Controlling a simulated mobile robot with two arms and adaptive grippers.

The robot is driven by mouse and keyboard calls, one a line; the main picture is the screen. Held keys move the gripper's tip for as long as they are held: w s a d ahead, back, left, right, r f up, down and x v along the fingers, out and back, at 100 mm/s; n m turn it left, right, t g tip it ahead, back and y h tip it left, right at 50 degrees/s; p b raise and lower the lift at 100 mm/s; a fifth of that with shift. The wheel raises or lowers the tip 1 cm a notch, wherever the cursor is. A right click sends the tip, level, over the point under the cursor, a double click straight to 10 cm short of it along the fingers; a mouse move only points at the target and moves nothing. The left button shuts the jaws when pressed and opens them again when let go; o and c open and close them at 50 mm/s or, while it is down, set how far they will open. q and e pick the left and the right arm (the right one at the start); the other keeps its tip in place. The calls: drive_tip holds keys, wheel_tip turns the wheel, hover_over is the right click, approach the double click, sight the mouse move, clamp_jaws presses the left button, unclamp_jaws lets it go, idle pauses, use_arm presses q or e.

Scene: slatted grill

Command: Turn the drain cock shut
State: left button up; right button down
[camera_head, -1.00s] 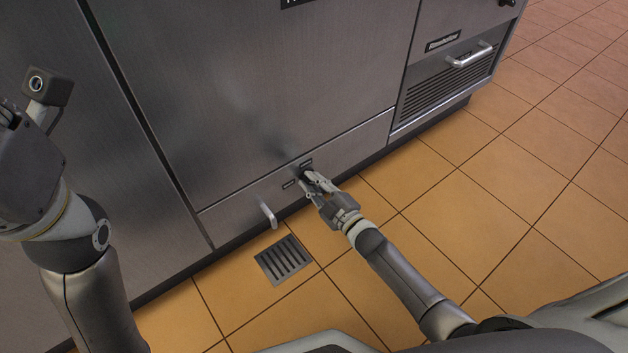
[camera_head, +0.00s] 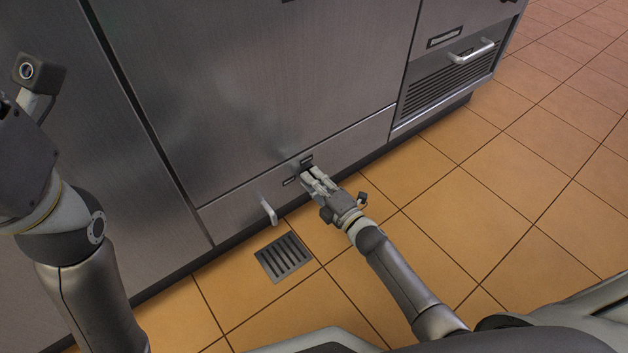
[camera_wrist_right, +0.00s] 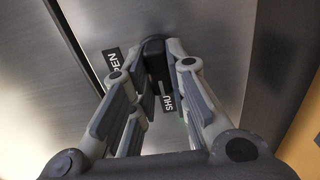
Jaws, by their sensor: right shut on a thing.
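The drain cock's black handle (camera_wrist_right: 155,66) sits low on the steel front between my right gripper's fingers. My right gripper (camera_head: 309,175) is shut on it; the fingers also show in the wrist view (camera_wrist_right: 156,80). The OPEN label (camera_wrist_right: 113,68) is left of the handle there, partly covered by a finger. The SHUT label (camera_wrist_right: 169,100) is just below the handle, between the fingers, partly hidden. In the head view the gripper hides the handle, so its exact angle is hard to tell. My left arm stands at the left edge, its fingers outside the picture.
A pale bar handle (camera_head: 268,211) sticks out of the steel front left of my right gripper. A floor drain grate (camera_head: 284,258) lies in the tiles below. A vented panel (camera_head: 450,82) with a bar handle (camera_head: 472,52) is at upper right. The tiled floor at right is clear.

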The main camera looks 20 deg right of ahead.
drive_tip(key=shift+f, duration=0.1)
idle(0.4)
drive_tip(key=c, duration=1.4)
unclamp_jaws()
drive_tip(key=v, duration=1.2)
